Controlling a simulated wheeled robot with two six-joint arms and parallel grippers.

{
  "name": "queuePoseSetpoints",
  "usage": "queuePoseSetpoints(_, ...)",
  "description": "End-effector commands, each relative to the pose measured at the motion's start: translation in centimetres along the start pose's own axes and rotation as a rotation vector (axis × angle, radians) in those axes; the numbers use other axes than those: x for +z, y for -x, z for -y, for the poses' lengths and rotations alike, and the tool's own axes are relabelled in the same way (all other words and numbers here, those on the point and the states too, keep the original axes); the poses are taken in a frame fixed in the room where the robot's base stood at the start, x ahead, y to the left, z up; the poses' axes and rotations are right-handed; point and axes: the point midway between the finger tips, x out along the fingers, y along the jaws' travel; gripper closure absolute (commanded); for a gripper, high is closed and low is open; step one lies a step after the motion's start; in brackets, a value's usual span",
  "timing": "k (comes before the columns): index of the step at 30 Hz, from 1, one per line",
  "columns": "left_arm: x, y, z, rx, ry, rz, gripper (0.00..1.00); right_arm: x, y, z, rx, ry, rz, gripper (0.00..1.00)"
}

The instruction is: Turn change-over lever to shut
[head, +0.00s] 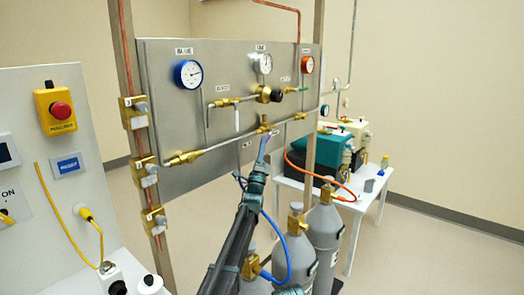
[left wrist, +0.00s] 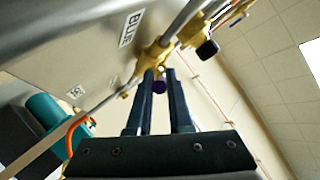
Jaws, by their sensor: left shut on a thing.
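The change-over valve is a brass body (head: 265,127) in the middle of the lower pipe on the steel panel. It also shows in the left wrist view as a brass fitting (left wrist: 154,55). My left gripper (head: 265,146) reaches up to it from below. My right gripper is not clearly in view.
The steel panel (head: 180,140) carries gauges and pipes. Grey gas cylinders (head: 325,225) stand below right, with a blue hose (head: 286,255) near my arm. A white table (head: 375,200) with teal equipment is behind. A white panel with a red stop button (head: 61,111) is left.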

Motion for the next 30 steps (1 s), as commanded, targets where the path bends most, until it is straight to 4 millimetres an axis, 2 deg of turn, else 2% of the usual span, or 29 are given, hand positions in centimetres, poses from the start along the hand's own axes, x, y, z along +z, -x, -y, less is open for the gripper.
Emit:
queuePoseSetpoints(13,0.0,0.0,-0.1,-0.006,0.003,0.005,1.00,0.0,-0.2,0.0,0.000,0.000,0.000,0.50)
queuePoseSetpoints(14,0.0,0.0,-0.1,-0.006,0.003,0.005,0.78,0.0,-0.2,0.0,0.000,0.000,0.000,0.50)
queuePoseSetpoints(15,0.0,0.0,-0.1,-0.006,0.003,0.004,0.71,0.0,-0.2,0.0,0.000,0.000,0.000,0.50)
queuePoseSetpoints(16,0.0,0.0,-0.1,-0.006,0.003,0.004,0.69,0.0,-0.2,0.0,0.000,0.000,0.000,0.50)
queuePoseSetpoints(26,-0.1,0.2,-0.1,-0.007,0.003,0.004,0.69,0.0,-0.3,0.0,0.000,0.000,0.000,0.50)
queuePoseSetpoints(30,-0.1,1.2,-0.1,-0.007,0.003,0.004,0.69,-0.1,-1.1,0.1,0.000,0.000,0.000,0.50)
